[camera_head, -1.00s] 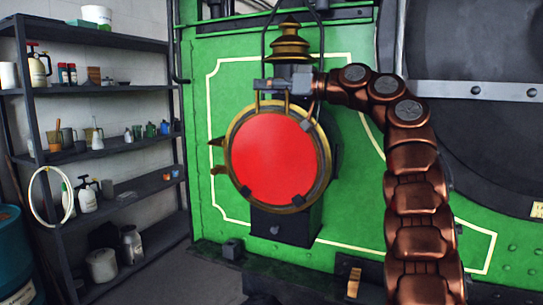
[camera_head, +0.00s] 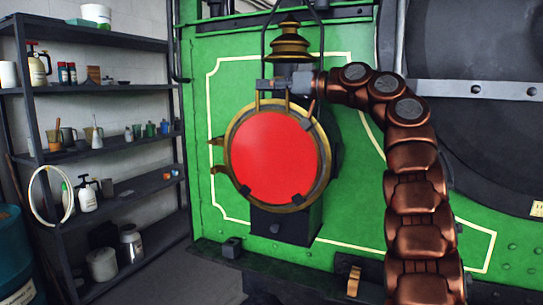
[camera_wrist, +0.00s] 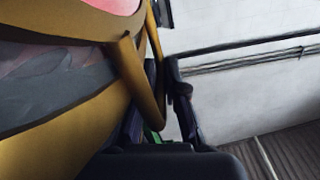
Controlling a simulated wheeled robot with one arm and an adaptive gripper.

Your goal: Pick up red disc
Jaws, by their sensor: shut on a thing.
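The red disc (camera_head: 275,155) has a brass rim and stands upright at the front of a lamp on the green tram wall. Its red face also shows at the top left of the wrist view (camera_wrist: 105,5). My gripper (camera_head: 273,97) reaches in from the right at the disc's top edge, below the brass chimney. In the wrist view its dark fingers (camera_wrist: 160,100) are shut on brass bars at the disc's rim. The exact contact is partly hidden. I cannot tell whether the disc is apart from the lamp.
The lamp's brass chimney (camera_head: 289,42) and a dark wire handle rise just above my gripper. The lamp's dark base (camera_head: 287,226) stands on a ledge below. A dark shelf rack (camera_head: 105,150) with bottles and pots stands at the left. Floor shows between rack and tram.

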